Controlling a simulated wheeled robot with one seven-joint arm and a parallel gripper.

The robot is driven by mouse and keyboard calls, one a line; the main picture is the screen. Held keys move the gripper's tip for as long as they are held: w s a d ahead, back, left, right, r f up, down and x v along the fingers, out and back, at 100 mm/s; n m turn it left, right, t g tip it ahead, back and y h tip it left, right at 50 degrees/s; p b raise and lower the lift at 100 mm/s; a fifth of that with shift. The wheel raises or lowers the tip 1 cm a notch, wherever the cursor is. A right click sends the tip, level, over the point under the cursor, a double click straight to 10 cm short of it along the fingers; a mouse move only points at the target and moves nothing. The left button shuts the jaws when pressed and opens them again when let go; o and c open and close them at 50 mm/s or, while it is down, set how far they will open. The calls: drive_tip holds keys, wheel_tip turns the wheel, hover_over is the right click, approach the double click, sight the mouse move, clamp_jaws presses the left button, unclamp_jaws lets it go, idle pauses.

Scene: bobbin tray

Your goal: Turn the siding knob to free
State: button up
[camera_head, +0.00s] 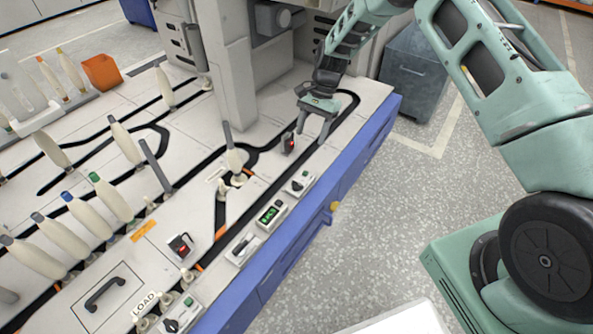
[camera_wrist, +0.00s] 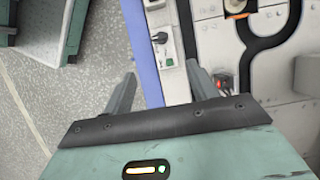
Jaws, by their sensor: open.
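A small pale panel (camera_head: 302,181) sits near the blue front edge of the machine top and carries a black knob (camera_head: 297,186). In the wrist view the black knob (camera_wrist: 160,38) shows ahead of and between my fingers, with a green spot on its panel. A second panel with a black knob (camera_head: 171,325) is at the bottom left, beside the LOAD label. I cannot read which knob is labelled siding or its setting. My gripper (camera_head: 314,125) is open and empty above the machine top, apart from the knobs. It also shows in the wrist view (camera_wrist: 160,74).
A black block with a red light (camera_head: 288,143) stands near my gripper, also right of my fingers in the wrist view (camera_wrist: 224,83). A green display (camera_head: 269,214) and a switch panel (camera_head: 243,249) line the front edge. Bobbins stand along black tracks to the left.

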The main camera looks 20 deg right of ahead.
sight(297, 183)
drive_tip(key=b+x, duration=0.4)
drive_tip(key=x, duration=1.3)
drive_tip(key=shift+c, duration=0.4)
drive_tip(key=c, duration=0.9)
